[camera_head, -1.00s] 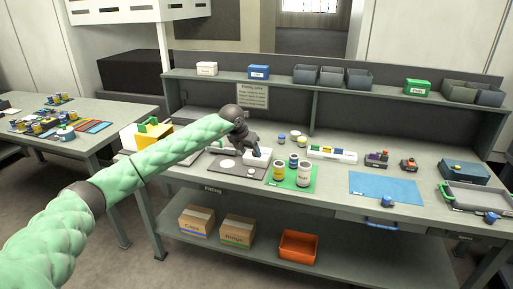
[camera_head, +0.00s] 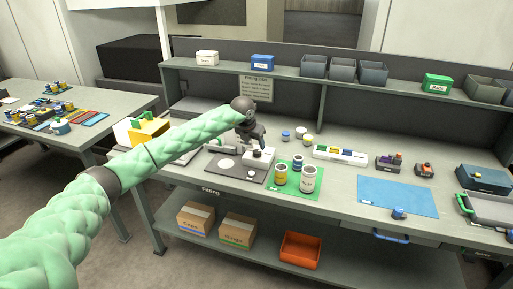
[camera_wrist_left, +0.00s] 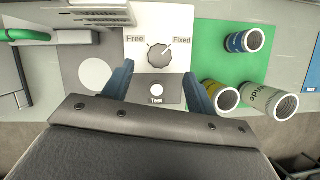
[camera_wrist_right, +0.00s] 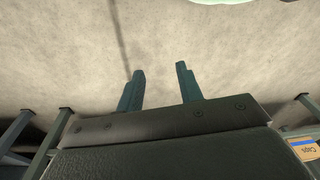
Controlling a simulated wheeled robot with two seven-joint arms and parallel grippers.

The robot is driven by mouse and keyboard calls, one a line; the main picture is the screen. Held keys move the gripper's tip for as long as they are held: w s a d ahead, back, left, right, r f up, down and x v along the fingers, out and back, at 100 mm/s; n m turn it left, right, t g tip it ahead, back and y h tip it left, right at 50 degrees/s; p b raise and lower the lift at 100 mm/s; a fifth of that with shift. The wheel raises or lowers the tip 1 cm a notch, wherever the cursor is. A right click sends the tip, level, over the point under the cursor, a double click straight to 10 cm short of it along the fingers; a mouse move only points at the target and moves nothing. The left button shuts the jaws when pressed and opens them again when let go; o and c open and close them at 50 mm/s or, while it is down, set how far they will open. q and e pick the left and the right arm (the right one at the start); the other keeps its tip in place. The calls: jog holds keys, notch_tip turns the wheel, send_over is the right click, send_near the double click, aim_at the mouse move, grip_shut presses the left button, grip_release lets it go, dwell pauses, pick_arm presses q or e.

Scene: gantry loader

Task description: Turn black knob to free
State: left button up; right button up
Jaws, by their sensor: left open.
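The black knob (camera_wrist_left: 159,55) sits on a white panel (camera_wrist_left: 187,15) in the left wrist view, between the printed words Free on the left and Fixed on the right. Its light pointer mark aims up and right, toward Fixed. A grey plate below it carries a white round button (camera_wrist_left: 157,90) labelled Test. My left gripper (camera_wrist_left: 158,66) is open, its two blue fingers apart on either side of the knob in the picture; contact cannot be seen. In the head view the left gripper (camera_head: 259,141) is over the white panel (camera_head: 260,158). My right gripper (camera_wrist_right: 160,72) is open and empty above the floor.
A green mat (camera_head: 312,188) with cans stands right of the panel. A white tray (camera_head: 340,154) lies behind it, and a blue mat (camera_head: 398,196) further right. A yellow block (camera_head: 149,132) stands left. A shelf (camera_head: 330,80) with bins runs along the back.

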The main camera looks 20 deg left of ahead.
aim_at(257, 151)
pick_arm(q)
jog(key=p+x, duration=0.1)
jog(key=x, duration=0.3)
jog(key=shift+w, duration=0.15)
jog(key=shift+f, duration=0.3)
jog(key=shift+w+d+f+p, duration=0.1)
jog(key=shift+w+f+p, duration=0.1)
jog(key=shift+f+p, duration=0.15)
jog(key=c, duration=1)
pick_arm(e)
jog(key=f, duration=0.3)
jog(key=d+f, duration=0.1)
jog(key=f, duration=0.1)
jog(key=shift+s+d, duration=0.1)
jog(key=shift+s, duration=0.25)
